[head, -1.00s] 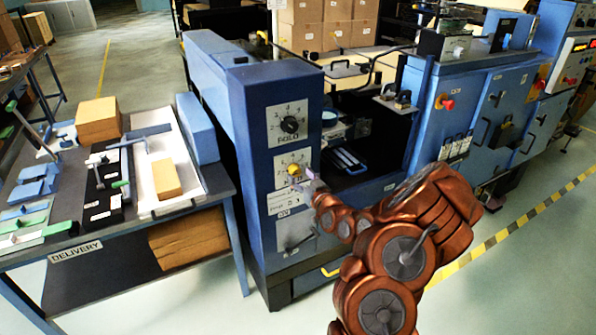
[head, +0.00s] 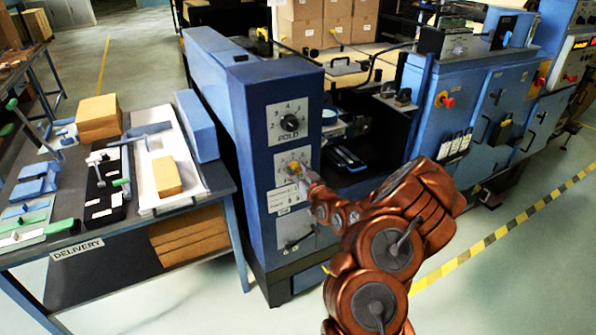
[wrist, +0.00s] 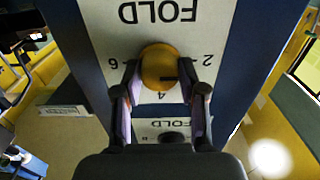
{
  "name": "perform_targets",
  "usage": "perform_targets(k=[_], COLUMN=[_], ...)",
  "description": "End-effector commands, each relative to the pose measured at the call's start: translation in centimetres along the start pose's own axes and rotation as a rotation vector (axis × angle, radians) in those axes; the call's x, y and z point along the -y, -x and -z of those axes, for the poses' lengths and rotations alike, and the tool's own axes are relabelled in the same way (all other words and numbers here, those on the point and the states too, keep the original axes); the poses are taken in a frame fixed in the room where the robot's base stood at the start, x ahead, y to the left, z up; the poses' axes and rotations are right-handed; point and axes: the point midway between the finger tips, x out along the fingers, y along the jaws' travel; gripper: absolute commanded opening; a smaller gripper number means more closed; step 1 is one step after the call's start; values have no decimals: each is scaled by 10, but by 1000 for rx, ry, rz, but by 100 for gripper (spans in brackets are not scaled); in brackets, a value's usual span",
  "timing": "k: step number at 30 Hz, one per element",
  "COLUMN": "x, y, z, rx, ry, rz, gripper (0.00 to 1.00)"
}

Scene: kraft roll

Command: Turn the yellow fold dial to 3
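The yellow fold dial (head: 293,168) sits on a white plate on the front of the blue machine, below a black dial. In the wrist view the yellow dial (wrist: 158,64) is upside down, with 2, 4 and 6 legible around it and FOLD printed on the plate. A short dark mark shows on its lower right part; I cannot tell exactly which number it points to. My gripper (wrist: 159,80) is open, one finger on each side of the dial, with small gaps seeming to remain. In the head view my gripper (head: 303,174) is at the dial and partly covers it.
A black fold dial (head: 290,123) is just above on the same panel. A lower plate (head: 294,232) with a handle is below. The delivery table (head: 222,178), with boxes and tools, stands to the left. Open floor lies in front.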

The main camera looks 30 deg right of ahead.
Motion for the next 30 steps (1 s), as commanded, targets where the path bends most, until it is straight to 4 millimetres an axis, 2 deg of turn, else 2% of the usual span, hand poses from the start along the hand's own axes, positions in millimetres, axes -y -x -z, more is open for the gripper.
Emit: perform_targets(k=[1, 9, 20, 30], x=[0, 0, 0, -1], y=[0, 0, 0, 0], z=[0, 0, -4, -7], rx=[0, 0, -1, -1], ry=[0, 0, -52, -264], rz=[0, 0, 0, 0], gripper=[33, 5, 4, 4])
